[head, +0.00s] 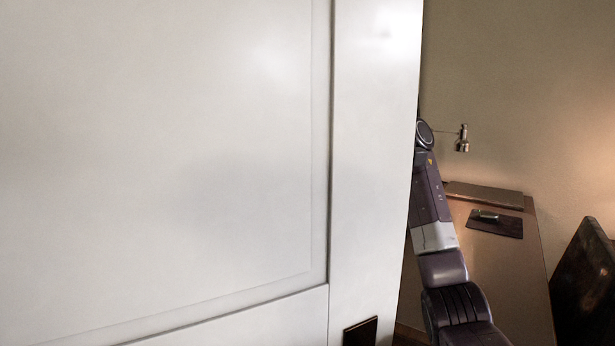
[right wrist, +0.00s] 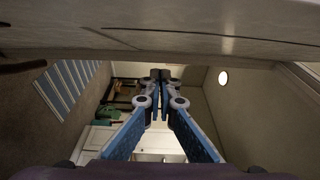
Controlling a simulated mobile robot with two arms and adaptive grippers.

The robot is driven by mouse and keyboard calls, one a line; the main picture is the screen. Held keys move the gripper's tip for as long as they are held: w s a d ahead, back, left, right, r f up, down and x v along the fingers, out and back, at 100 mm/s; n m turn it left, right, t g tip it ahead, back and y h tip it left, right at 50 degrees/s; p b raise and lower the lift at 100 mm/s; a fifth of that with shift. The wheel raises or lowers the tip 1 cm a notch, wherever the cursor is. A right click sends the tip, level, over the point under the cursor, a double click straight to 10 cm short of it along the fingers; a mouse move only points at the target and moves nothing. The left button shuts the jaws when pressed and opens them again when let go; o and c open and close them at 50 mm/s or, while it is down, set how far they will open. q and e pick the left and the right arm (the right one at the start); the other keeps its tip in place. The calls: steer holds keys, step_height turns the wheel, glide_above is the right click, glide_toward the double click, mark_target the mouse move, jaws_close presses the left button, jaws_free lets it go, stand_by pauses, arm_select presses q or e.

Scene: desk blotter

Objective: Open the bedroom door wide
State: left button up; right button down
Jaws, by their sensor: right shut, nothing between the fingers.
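The white panelled door (head: 170,150) fills the left and middle of the head view, its free edge running down right of centre. A dark plate (head: 360,332) sits low near that edge. My right arm passes just beyond the edge, and the door hides its gripper in the head view. In the right wrist view my right gripper (right wrist: 160,75) is shut and empty. A pale grooved surface, apparently the door (right wrist: 210,42), spans the top of that view; I cannot tell whether the gripper touches it. My left gripper is not in view.
Right of my arm stands a wooden desk (head: 500,268) with a dark blotter (head: 494,222), a flat case (head: 484,194) and a small lamp (head: 462,145) above. A dark chair (head: 588,285) is at far right. The wrist view shows a striped panel (right wrist: 70,88) and round light (right wrist: 223,77).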

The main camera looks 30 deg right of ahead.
mark_target(309, 172)
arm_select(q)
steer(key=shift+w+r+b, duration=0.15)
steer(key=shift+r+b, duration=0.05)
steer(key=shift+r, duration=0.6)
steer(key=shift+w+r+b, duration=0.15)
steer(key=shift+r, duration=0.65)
arm_select(e)
steer(key=shift+s+a, duration=0.8)
steer(key=shift+s, duration=0.3)
steer(key=shift+s+a, duration=0.75)
steer(key=shift+s, duration=0.35)
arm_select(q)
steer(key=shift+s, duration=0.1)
arm_select(e)
steer(key=shift+s, duration=0.1)
